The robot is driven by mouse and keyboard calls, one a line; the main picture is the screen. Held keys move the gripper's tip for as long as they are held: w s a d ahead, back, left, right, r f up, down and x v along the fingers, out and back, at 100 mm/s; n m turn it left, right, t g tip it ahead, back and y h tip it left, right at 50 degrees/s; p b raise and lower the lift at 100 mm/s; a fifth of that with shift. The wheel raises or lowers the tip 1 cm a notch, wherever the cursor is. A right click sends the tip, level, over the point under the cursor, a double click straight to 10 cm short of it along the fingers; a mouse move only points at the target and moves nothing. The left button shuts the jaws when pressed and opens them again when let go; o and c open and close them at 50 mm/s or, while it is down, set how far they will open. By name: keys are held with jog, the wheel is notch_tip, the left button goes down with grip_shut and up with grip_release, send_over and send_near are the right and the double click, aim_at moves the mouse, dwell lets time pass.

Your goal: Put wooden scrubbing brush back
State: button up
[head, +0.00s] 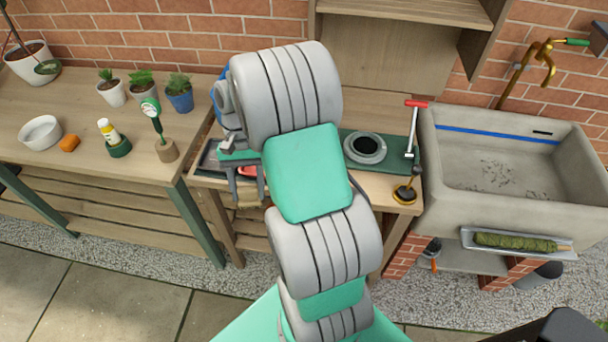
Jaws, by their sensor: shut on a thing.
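My gripper (247,188) points down over the front edge of the middle bench, left of my arm. Its two grey fingers are shut on a small tan block that looks like the wooden scrubbing brush (248,196). The brush is small in the picture and partly covered by the fingers, so its bristles cannot be made out. My arm links hide the middle of the bench behind and right of the gripper.
A stone sink (515,165) stands right, with a front tray (478,245) holding a green roll. The left bench (60,185) carries potted plants and small items.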

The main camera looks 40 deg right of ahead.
jog(key=s+d+r+m+t+b, duration=0.1)
jog(key=s+d+r+m+t, duration=0.35)
jog(key=s+d+m, duration=0.45)
jog(key=s+d+r+m+t, duration=0.3)
jog(key=s+d+r+m, duration=0.25)
jog(key=d+m, duration=0.7)
jog(key=shift+n, duration=0.25)
jog(key=w+a+f, duration=0.1)
jog(key=w+f, duration=0.3)
jog(key=w+a+f, duration=0.1)
jog(key=w+f, duration=0.3)
jog(key=w+f+b, duration=0.1)
jog(key=w+f, duration=0.4)
jog(key=shift+w+a, duration=0.1)
jog(key=shift+a, duration=0.3)
jog(key=shift+f, duration=0.3)
jog(key=shift+f, duration=0.1)
jog(key=o, duration=1.3)
